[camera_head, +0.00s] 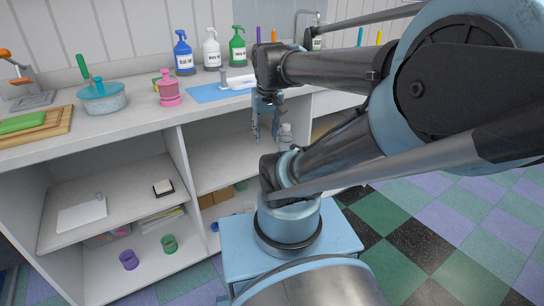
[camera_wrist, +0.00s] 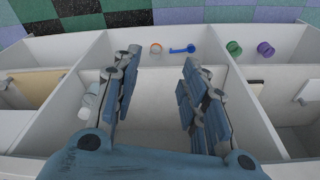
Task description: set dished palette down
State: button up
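My gripper (camera_head: 265,127) hangs in front of the counter's front edge, pointing down beside the open shelves. In the wrist view its fingers (camera_wrist: 160,75) are spread apart with nothing between them. A flat white piece (camera_head: 243,82), perhaps the dished palette, lies at the blue mat (camera_head: 208,93) on the counter, behind and left of the gripper. It is small and partly hidden by my arm, so I cannot tell its shape. It does not show in the wrist view.
The counter holds a lidded pot (camera_head: 102,100), a pink container (camera_head: 168,90), a cutting board (camera_head: 38,128) and spray bottles (camera_head: 183,55). Below are divided shelves with a green spool (camera_wrist: 234,47), a purple spool (camera_wrist: 265,49) and a clear bottle (camera_head: 285,135) near my gripper.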

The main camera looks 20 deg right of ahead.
jog(key=s+d+f, duration=0.1)
jog(key=s+f, duration=0.3)
jog(key=f, duration=0.2)
jog(key=shift+s+f, duration=0.15)
jog(key=shift+f, duration=0.1)
jog(key=shift+w+f, duration=0.2)
jog(key=shift+w, duration=0.2)
